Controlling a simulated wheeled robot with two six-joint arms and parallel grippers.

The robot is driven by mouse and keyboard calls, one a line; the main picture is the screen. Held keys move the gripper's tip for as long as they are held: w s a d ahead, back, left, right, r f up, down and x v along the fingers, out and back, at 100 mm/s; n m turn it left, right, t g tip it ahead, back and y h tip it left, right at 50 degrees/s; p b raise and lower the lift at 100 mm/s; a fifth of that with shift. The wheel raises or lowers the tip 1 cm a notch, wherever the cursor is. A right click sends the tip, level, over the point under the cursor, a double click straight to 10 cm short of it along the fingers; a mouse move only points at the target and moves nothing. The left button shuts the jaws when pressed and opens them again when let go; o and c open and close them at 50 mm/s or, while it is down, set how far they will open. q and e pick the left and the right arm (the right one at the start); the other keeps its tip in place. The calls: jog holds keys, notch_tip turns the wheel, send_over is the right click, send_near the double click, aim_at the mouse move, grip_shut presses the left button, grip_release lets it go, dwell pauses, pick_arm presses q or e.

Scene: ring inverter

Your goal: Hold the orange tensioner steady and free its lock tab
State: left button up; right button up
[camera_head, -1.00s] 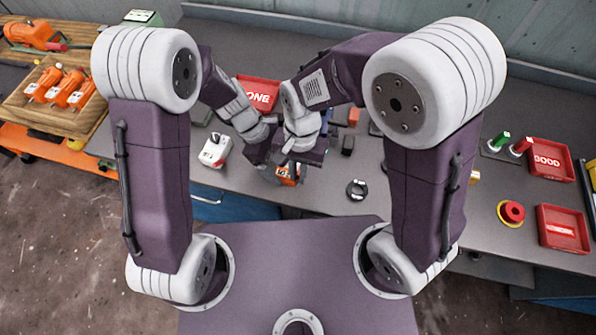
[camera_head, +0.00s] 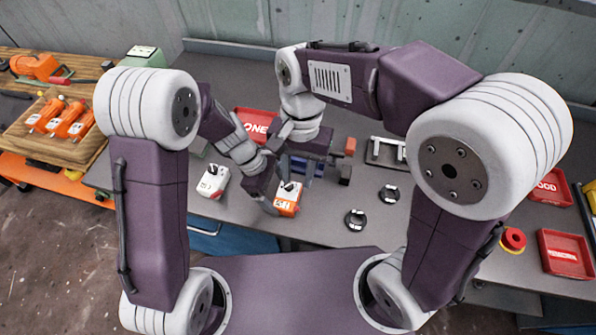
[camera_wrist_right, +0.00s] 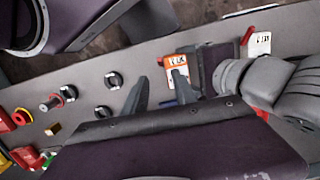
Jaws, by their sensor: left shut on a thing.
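The orange tensioner (camera_head: 287,204), with a white label and a dark piece on top, stands on the grey bench in front of my grippers. It also shows in the right wrist view (camera_wrist_right: 178,66). My left gripper (camera_head: 272,200) is shut on the tensioner from its left side; the contact is partly hidden. My right gripper (camera_head: 305,168) is behind the tensioner and apart from it. In the right wrist view its two fingers (camera_wrist_right: 158,90) are spread with nothing between them. Whether the dark top piece is the lock tab, and its exact state, I cannot tell.
A white unit (camera_head: 212,182) stands left of the tensioner. Dark round parts (camera_head: 356,220) lie to the right. A red tray (camera_head: 253,124) is behind, and a wooden board (camera_head: 62,135) holds several orange units. Bench room is free right of the tensioner.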

jog(key=shift+r, duration=0.2)
jog(key=m+t+h, duration=0.2)
jog(key=m+t, duration=0.4)
jog(key=m, duration=3)
send_near(297, 209)
jog(key=x, duration=1)
jog(key=shift+w+a, duration=0.1)
jog(key=shift+w, duration=0.15)
